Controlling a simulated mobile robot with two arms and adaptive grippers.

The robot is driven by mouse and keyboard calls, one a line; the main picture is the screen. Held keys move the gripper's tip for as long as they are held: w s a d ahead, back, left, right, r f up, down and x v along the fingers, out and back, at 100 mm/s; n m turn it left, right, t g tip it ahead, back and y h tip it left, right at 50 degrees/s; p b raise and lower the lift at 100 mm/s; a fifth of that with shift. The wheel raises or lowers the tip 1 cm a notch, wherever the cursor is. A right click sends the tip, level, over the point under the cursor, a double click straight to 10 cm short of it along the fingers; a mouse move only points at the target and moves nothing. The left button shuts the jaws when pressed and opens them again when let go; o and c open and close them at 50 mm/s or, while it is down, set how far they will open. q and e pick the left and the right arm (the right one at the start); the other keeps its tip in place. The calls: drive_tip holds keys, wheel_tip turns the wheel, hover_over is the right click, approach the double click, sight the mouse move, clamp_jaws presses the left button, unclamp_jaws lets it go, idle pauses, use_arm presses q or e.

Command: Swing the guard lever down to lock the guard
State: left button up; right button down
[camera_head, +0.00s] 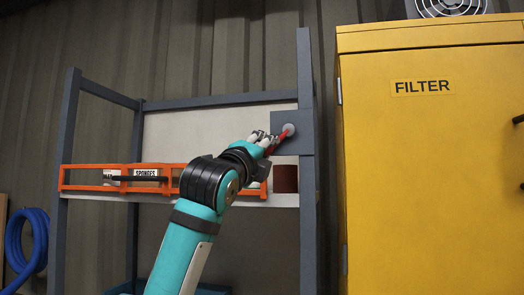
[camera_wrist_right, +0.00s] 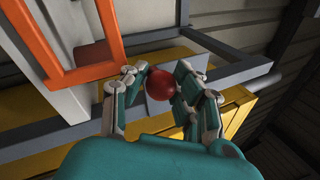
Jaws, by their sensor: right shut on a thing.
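The red guard lever (camera_head: 281,136) runs from a pale round pivot (camera_head: 290,129) on a grey plate fixed to the rack's right post. It slopes down to the left into my right gripper (camera_head: 264,142). In the right wrist view, the lever's red ball knob (camera_wrist_right: 160,85) sits between the fingers of my right gripper (camera_wrist_right: 161,88), which is shut on it. The orange guard (camera_head: 122,168) lies level across the front of the shelf; its right end is partly hidden by my arm. My left gripper is not in view.
A yellow filter cabinet (camera_head: 420,170) stands close to the right of the rack. The rack's grey post (camera_head: 307,230) is beside the lever. A dark red-brown block or can (camera_head: 285,179) sits on the shelf below it. A blue hose (camera_head: 30,245) hangs at left.

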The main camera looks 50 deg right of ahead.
drive_tip(key=shift+s+r, duration=0.15)
drive_tip(key=c, duration=1.3)
unclamp_jaws()
drive_tip(key=shift+d, duration=0.1)
drive_tip(key=shift+o, duration=1.3)
drive_tip(key=shift+s+d, duration=0.2)
drive_tip(key=shift+d, duration=0.05)
drive_tip(key=shift+a+f, duration=0.3)
drive_tip(key=shift+a, duration=0.2)
drive_tip(key=v, duration=0.7)
